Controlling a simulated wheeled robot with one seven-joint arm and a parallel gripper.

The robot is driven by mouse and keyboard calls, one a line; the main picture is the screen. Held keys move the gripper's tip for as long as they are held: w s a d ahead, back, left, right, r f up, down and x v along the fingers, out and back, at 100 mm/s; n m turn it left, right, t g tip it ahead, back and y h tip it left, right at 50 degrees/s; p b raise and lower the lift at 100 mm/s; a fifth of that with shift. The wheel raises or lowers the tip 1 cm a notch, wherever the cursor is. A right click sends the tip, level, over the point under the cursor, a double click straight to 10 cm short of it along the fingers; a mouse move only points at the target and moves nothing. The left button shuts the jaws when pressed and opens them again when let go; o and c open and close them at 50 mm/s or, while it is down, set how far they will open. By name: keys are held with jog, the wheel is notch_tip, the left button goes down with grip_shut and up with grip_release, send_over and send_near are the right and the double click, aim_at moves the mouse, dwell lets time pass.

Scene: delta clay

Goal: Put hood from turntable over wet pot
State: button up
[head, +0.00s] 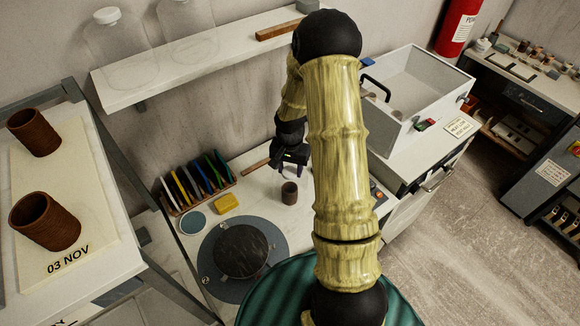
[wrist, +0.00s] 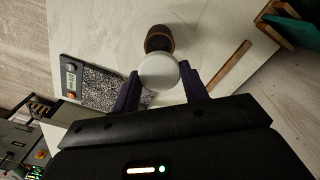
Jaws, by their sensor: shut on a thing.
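My gripper (head: 292,160) hangs over the worktop, just above the small dark brown pot (head: 289,193). In the wrist view its fingers (wrist: 161,84) are shut on a pale round thing, which I take for the hood (wrist: 158,73). The pot (wrist: 158,38) shows just beyond the hood, partly covered by it. I cannot tell whether they touch. The hood is not clear in the head view. The turntable (head: 274,245), a grey disc with a dark round plate (head: 241,250) on it, stands front left with no hood on it.
A rack of coloured tools (head: 198,187), a yellow block (head: 226,203) and a wooden stick (head: 256,165) lie left of the pot. A white open box (head: 425,82) stands right. Two brown pots (head: 45,222) (head: 34,132) sit on a board left. A shelf (head: 200,58) runs above.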

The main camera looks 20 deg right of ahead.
jog(key=shift+f+b, duration=0.5)
jog(key=shift+f, duration=0.4)
jog(key=o, duration=1.4)
jog(key=shift+c, duration=0.2)
notch_tip(320, 180, up, 18)
jog(key=b, duration=0.3)
jog(key=shift+f, duration=0.25)
jog(key=shift+a, duration=0.1)
